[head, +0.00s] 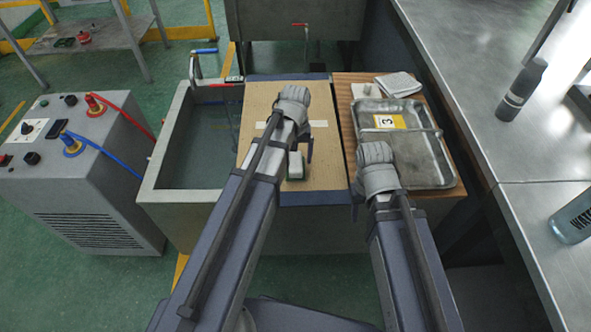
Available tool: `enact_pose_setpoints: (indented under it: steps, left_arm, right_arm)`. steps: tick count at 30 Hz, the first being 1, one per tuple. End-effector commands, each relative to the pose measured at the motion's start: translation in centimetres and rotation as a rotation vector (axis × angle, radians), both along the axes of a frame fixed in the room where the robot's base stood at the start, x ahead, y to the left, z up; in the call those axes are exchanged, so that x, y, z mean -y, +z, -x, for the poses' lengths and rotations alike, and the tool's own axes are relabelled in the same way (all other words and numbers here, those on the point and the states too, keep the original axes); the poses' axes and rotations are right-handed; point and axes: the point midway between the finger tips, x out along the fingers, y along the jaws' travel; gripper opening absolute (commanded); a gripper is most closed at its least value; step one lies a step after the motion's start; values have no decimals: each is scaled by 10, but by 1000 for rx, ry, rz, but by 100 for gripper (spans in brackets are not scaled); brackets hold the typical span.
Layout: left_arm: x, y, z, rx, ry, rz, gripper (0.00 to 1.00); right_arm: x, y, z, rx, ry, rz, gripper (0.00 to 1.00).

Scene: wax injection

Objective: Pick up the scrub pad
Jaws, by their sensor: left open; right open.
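The scrub pad (295,166), a small block with a white top and a dark green edge, lies on the tan board (257,100) between my two arms. My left gripper (308,150) is above the board, just beyond and to the right of the pad in the picture. It is open, and its fingers are mostly hidden behind my wrist. My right gripper (357,207) is open near the front left corner of the metal tray, largely hidden by its wrist. No contact with the pad shows.
A metal tray (438,172) with a yellow label marked 3 (389,121) sits on a wooden board, with folded cloth (399,84) behind. A water basin (171,187) is left of the tan board. A steel counter (480,75) with a dark bottle (522,88) is right.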

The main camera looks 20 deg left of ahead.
Motion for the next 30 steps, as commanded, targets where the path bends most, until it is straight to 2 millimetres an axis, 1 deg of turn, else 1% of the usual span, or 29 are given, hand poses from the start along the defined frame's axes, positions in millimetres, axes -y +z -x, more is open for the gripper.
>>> enact_pose_setpoints:
  steps: [1, 4, 6, 13, 14, 30]
  left_arm:
    - [0, -14, 1, 0, 0, 0, 88]
    - [0, -23, 0, 0, 0, 0, 88]
    - [0, -25, 0, 0, 0, 0, 88]
    - [0, -23, 0, 0, 0, 0, 88]
    - [0, -23, 0, 0, 0, 0, 85]
    - [0, -23, 0, 0, 0, 0, 24]
  right_arm:
    - [0, -14, 0, 0, 0, 0, 50]
    - [0, -23, 0, 0, 0, 0, 50]
    - [0, -25, 0, 0, 0, 0, 50]
    - [0, -23, 0, 0, 0, 0, 50]
    - [0, -23, 0, 0, 0, 0, 50]
    - [0, -23, 0, 0, 0, 0, 50]
